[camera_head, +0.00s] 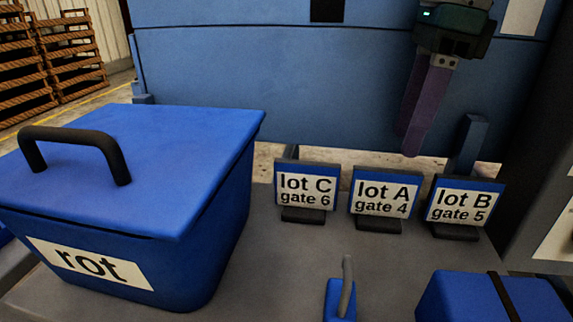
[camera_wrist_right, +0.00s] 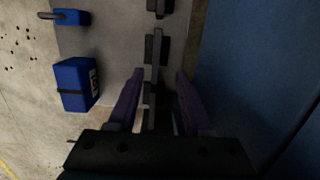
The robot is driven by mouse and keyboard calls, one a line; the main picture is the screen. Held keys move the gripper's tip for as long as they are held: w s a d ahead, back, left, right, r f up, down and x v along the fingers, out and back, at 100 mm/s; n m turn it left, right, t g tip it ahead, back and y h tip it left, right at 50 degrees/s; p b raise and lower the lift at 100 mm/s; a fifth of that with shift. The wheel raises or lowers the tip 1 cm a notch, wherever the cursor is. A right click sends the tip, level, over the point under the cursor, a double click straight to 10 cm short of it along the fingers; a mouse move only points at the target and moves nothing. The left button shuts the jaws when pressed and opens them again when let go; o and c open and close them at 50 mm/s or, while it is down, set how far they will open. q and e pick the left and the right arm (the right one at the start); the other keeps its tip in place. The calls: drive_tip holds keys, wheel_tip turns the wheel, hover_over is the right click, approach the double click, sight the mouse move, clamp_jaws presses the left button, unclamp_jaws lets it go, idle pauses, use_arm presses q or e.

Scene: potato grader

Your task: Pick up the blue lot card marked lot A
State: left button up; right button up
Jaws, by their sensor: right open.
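The blue lot card marked lot A, gate 4 (camera_head: 385,193) stands upright in a dark foot on the grey surface, between the lot C and lot B cards. My right gripper (camera_head: 410,145) hangs above and behind the cards, fingers pointing down, apart from them. In the right wrist view the open purple fingers (camera_wrist_right: 160,73) have nothing held between them. The cards show edge-on there as a dark row; the middle one, which appears to be lot A (camera_wrist_right: 153,47), lies just beyond the fingertips. My left gripper is not in view.
The lot C card (camera_head: 307,187) is left and the lot B card (camera_head: 463,203) right. A large lidded blue bin marked rot (camera_head: 190,160) fills the left. A strapped blue box (camera_head: 450,297) and a small blue handled object (camera_head: 338,303) stand in front. A blue panel (camera_head: 270,80) rises behind.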

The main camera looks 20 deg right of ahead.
sight(391, 171)
drive_tip(key=f, duration=0.3)
drive_tip(key=shift+s+a+b, duration=0.15)
drive_tip(key=shift+a+b, duration=0.1)
drive_tip(key=shift+b, duration=0.15)
drive_tip(key=f, duration=0.1)
drive_tip(key=a+f+b, duration=0.1)
drive_tip(key=f, duration=0.1)
drive_tip(key=f+b, duration=0.1)
drive_tip(key=f, duration=0.1)
drive_tip(key=shift+w+a+f, duration=0.15)
drive_tip(key=shift+w+f, duration=0.05)
drive_tip(key=shift+w, duration=0.05)
drive_tip(key=shift+c, duration=0.7)
drive_tip(key=shift+r, duration=0.1)
clamp_jaws()
